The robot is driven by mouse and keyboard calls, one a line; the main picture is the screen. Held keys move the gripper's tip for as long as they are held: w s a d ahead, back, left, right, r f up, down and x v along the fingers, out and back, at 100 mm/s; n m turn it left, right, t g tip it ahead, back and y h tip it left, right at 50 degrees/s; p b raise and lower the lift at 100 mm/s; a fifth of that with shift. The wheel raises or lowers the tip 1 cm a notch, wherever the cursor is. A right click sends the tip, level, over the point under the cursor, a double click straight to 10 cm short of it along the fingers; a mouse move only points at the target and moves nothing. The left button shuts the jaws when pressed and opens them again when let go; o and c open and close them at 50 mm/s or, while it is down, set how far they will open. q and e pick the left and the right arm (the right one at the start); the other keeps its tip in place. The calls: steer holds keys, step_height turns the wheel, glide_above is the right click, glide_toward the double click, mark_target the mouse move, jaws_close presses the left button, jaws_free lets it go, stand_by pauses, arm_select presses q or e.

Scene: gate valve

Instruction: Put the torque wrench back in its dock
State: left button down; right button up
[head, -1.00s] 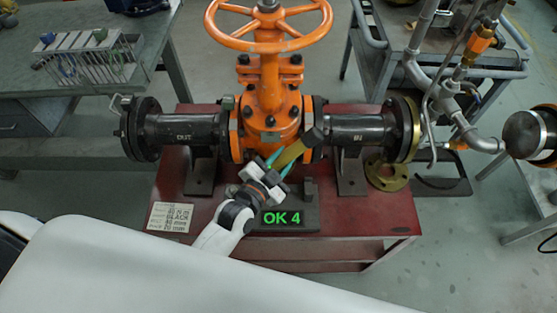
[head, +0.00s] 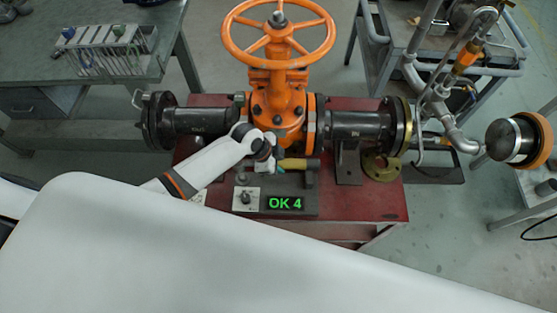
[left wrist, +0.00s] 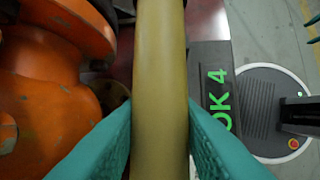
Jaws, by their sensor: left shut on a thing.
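The torque wrench (head: 294,164) shows as a short yellow handle in the head view, lying nearly level across the picture above the rear part of its dock. In the left wrist view the yellow handle (left wrist: 160,70) runs up the middle. My left gripper (head: 272,163) is shut on it, with a teal finger on each side (left wrist: 160,140). The dock (head: 250,210) is a dark grey base with a green "OK 4" display (head: 285,203). A dark upright (head: 312,178) stands at the handle's right end; whether the wrench touches it I cannot tell. My arm hides the wrench's left part.
The orange gate valve (head: 277,100) with its handwheel (head: 278,35) stands close behind the gripper. Dark flanged pipes (head: 357,130) run to both sides. The red stand (head: 365,205) has free room at the right front. Teal tips (left wrist: 311,22) show at the left wrist view's edge.

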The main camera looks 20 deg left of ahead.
arm_select(q)
steer(key=shift+w+r, duration=0.1)
steer(key=shift+r, duration=0.1)
steer(key=shift+f+b, duration=2.8)
steer(key=shift+f, duration=1)
steer(key=c, duration=1)
jaws_free()
steer(key=shift+s+f, duration=0.15)
steer(key=shift+s, duration=0.05)
steer(key=v, duration=1.2)
steer(key=shift+b, duration=0.35)
